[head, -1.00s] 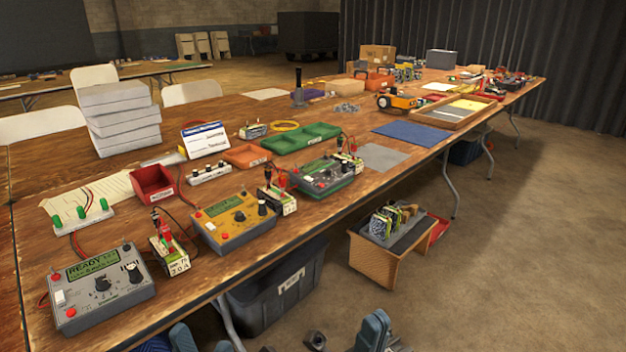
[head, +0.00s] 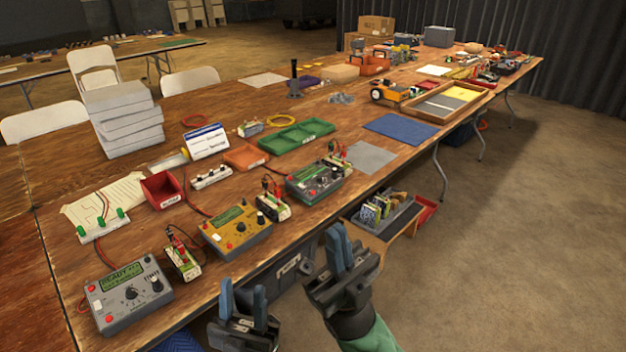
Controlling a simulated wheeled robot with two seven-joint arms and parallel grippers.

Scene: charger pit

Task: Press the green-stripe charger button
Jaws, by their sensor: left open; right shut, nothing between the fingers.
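Three chargers stand in a row along the table's near edge: a grey one (head: 130,293) with a lit green READY display, a yellow one (head: 236,232), and a dark grey one with green on its face (head: 316,180). Each shows a red button and knobs; the stripe markings are too small to tell surely. My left gripper (head: 243,304) is open and empty, low at the bottom of the view, off the table's near edge. My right gripper (head: 341,248) is shut and empty, right of the yellow charger and nearer than the dark one, touching none.
Battery packs with red and black leads (head: 183,255) stand between the chargers. A red bin (head: 161,190), a green tray (head: 297,137) and stacked grey boxes (head: 122,120) lie behind. A blue mat (head: 400,129) is further right. The floor at right is clear.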

